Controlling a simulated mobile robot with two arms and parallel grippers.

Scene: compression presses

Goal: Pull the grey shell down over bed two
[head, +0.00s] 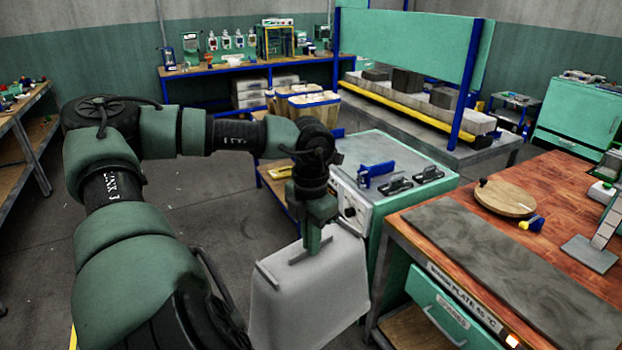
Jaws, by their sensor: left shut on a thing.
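The pale grey shell (310,292) is a box-like cover with a bar on its top, at the lower middle of the head view. My left gripper (312,246) points down from above and is shut on the shell at its top. The shell looks roughly upright, close to the left side of the green cabinet. What lies under it is hidden, and its lower edge is hard to make out. I cannot tell which surface is bed two; no such label is readable. My right gripper is not in view.
The green cabinet (425,165) with a blue clamp (375,173) and black handles stands behind the shell. A wooden bench (545,185) with a dark grey slab (500,262), a round board (505,198) and a green drawer (450,312) is right. Open floor (225,210) lies left.

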